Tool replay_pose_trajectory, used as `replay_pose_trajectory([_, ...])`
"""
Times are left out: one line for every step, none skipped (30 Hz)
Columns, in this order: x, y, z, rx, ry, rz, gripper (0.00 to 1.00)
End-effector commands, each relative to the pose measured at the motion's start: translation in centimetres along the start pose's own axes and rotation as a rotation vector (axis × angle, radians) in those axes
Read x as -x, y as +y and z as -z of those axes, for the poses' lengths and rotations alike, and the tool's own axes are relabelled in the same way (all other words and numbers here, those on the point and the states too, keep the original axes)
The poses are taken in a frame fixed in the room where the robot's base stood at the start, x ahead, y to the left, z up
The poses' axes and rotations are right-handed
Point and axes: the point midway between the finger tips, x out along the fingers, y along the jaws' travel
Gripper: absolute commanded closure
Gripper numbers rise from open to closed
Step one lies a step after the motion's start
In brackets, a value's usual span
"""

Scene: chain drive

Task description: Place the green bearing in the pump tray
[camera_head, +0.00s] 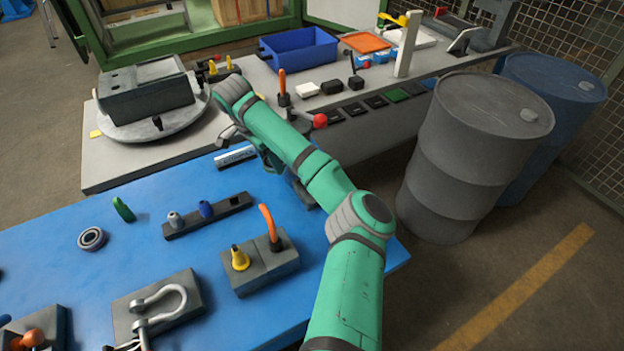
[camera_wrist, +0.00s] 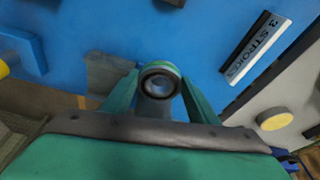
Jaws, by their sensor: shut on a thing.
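The green bearing (camera_wrist: 160,82), a ring with a green rim and a dark centre, sits between the fingertips of my gripper (camera_wrist: 160,88) in the wrist view. My gripper is shut on it, above the blue table. In the head view my arm reaches over the gap between the blue table and the grey bench; the bearing is hidden there behind the arm. Nothing in view is marked as the pump tray. A blue tray (camera_head: 324,50) and a shallow orange tray (camera_head: 367,42) stand on the bench, and I cannot tell which it is.
The blue table (camera_head: 60,270) carries a grey bearing (camera_head: 92,238), a green piece (camera_head: 123,208), a dark peg rail (camera_head: 180,229) and grey blocks. A grey housing (camera_head: 148,90) sits on a round plate. A grey drum (camera_head: 470,150) and a blue drum (camera_head: 560,90) stand right.

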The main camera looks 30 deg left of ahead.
Motion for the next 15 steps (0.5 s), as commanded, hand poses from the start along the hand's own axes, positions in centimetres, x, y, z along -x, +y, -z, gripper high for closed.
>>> replay_pose_trajectory([-0.1, 1.1, 0.8, -0.002, 0.003, 0.001, 0.84])
replay_pose_trajectory([-0.2, 1.7, 1.1, -0.002, 0.003, 0.0, 0.84])
replay_pose_trajectory([-0.3, 2.4, 1.6, -0.002, 0.003, 0.001, 0.84])
replay_pose_trajectory([-0.4, 3.0, 2.0, -0.002, 0.003, 0.0, 0.84])
replay_pose_trajectory([-0.5, 3.7, 2.4, -0.002, 0.004, 0.0, 0.84])
replay_pose_trajectory([-0.6, 4.5, 2.9, -0.003, 0.003, 0.0, 0.84])
replay_pose_trajectory([-0.7, 5.0, 3.2, -0.003, 0.003, 0.0, 0.84])
replay_pose_trajectory([-0.8, 5.7, 3.6, -0.003, 0.004, -0.001, 0.84])
replay_pose_trajectory([-0.9, 6.4, 4.1, -0.003, 0.004, 0.0, 0.84])
replay_pose_trajectory([-1.1, 7.0, 4.4, -0.002, 0.003, 0.0, 0.84])
replay_pose_trajectory([-1.2, 7.6, 4.8, -0.003, 0.003, 0.0, 0.84])
replay_pose_trajectory([-1.3, 8.3, 5.2, -0.002, 0.003, 0.0, 0.84])
replay_pose_trajectory([-1.4, 8.8, 5.5, -0.002, 0.003, 0.0, 0.84])
replay_pose_trajectory([-1.4, 9.2, 5.7, -0.001, 0.002, 0.0, 0.84])
replay_pose_trajectory([-1.5, 9.8, 6.0, 0.0, 0.003, 0.0, 0.84])
